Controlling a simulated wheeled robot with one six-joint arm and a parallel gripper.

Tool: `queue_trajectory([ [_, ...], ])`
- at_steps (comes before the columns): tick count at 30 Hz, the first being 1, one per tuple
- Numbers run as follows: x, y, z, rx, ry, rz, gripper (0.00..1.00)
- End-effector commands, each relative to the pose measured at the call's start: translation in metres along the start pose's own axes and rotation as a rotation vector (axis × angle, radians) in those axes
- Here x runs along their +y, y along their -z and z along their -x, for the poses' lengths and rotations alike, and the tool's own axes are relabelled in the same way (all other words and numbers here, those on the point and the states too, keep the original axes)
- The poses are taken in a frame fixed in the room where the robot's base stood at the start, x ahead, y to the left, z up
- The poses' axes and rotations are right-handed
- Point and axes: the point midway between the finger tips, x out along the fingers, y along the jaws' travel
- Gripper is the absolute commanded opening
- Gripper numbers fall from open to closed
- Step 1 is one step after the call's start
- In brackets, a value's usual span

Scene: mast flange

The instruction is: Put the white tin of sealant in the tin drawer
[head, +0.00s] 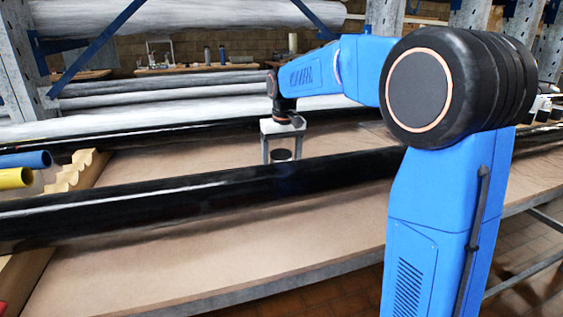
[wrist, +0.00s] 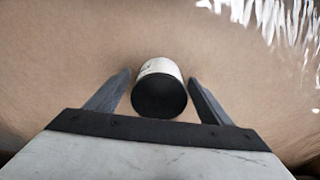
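The white tin (wrist: 158,68) has a dark round lid and sits on the brown board. In the head view, only its dark lid and upper part (head: 282,156) show, because the near black pipe hides the lower part. My gripper (head: 282,160) points down over the tin, with one finger on each side of it. In the wrist view, my gripper (wrist: 160,76) is open, with a thin gap between each finger and the tin. I cannot identify the tin drawer in either view.
A long black pipe (head: 200,200) runs across the board in front of the tin, and another (head: 170,132) runs behind it. A notched wooden rack (head: 80,168) and blue (head: 28,160) and yellow (head: 15,179) tubes are at left. The brown board (head: 190,262) is bare in front.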

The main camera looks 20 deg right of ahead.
Motion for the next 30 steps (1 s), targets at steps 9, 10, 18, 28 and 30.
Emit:
queue_trajectory([
  [9, 0.000, 0.000, 0.002, 0.000, 0.000, 0.000, 0.73],
  [10, 0.000, 0.000, 0.004, 0.001, 0.000, 0.000, 0.73],
  [18, 0.000, 0.001, 0.044, 0.004, 0.000, 0.000, 0.73],
  [28, 0.000, 0.001, 0.102, 0.002, 0.000, 0.000, 0.73],
  [30, 0.000, 0.001, 0.110, 0.002, 0.000, 0.000, 0.73],
])
